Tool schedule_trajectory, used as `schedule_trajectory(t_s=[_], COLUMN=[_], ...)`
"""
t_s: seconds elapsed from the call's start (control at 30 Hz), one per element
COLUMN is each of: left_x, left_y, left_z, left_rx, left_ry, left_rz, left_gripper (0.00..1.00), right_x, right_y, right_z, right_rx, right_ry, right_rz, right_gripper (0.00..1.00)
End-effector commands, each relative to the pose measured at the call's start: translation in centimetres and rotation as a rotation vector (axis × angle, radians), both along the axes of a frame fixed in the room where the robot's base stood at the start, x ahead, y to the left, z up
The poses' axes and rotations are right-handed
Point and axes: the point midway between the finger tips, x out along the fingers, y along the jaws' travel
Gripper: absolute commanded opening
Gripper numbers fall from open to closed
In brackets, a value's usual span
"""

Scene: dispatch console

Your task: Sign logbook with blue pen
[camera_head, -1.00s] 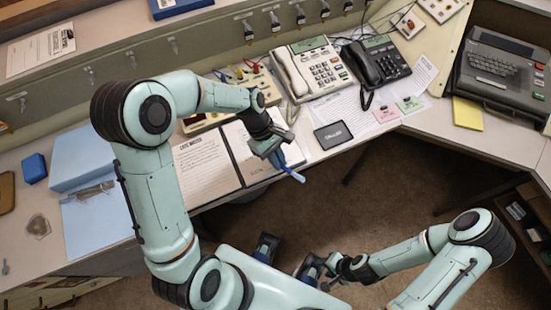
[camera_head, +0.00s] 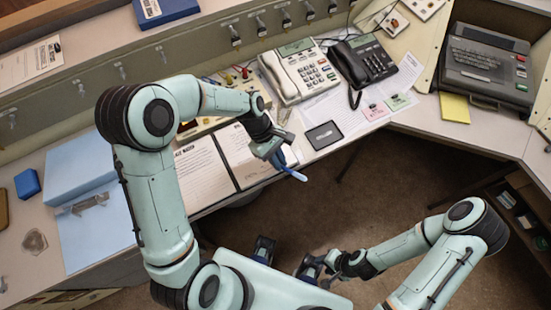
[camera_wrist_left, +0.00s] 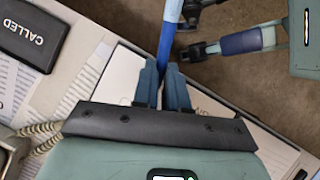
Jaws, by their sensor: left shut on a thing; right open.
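The open logbook (camera_head: 204,172) lies on the desk, with handwriting on its left page and some on its right page. My left gripper (camera_head: 275,152) is over the right page, near the desk's front edge, and is shut on the blue pen (camera_head: 291,171). The pen points out past the page toward the floor. In the left wrist view the pen (camera_wrist_left: 168,45) stands between the fingertips of my left gripper (camera_wrist_left: 163,80); its far end is out of frame. Whether it touches the page cannot be told. My right gripper (camera_head: 318,268) is open and empty, low over the floor.
A black "CALLED" block (camera_head: 324,136) lies right of the logbook. A white phone (camera_head: 298,72) and a black phone (camera_head: 362,62) stand behind. A light blue binder (camera_head: 85,170) lies left. Open floor (camera_head: 340,205) is in front of the desk.

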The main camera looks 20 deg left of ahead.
Motion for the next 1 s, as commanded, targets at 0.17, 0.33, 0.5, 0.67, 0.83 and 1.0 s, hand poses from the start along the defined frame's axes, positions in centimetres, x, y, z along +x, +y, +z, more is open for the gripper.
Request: schedule_trajectory(t_s=[0.17,0.33,0.5,0.67,0.83,1.0], left_x=[0.2,0.7,1.1,1.3,1.9,2.1], left_y=[-0.3,-0.5,-0.7,-0.7,-0.8,-0.8], left_z=[-0.1,0.0,0.1,0.1,0.2,0.2], left_rx=[-0.001,-0.001,0.000,0.000,0.000,0.000], left_ry=[0.000,0.000,0.000,0.000,0.000,0.000], left_rz=[-0.001,-0.001,-0.001,0.000,0.000,0.000], left_gripper=[0.00,0.00,0.00,0.00,0.00,0.00], right_x=[0.1,0.3,0.4,0.5,0.7,0.8], right_y=[0.0,0.0,0.0,0.0,0.0,0.0], right_z=[0.2,0.6,0.9,1.0,1.6,1.7], right_rx=[0.000,0.000,0.000,0.000,0.000,0.000], right_ry=[-0.001,-0.003,-0.004,-0.006,-0.008,-0.009], right_rz=[0.000,0.000,0.000,0.000,0.000,0.000], right_gripper=[0.43,0.43,0.43,0.43,0.43,0.43])
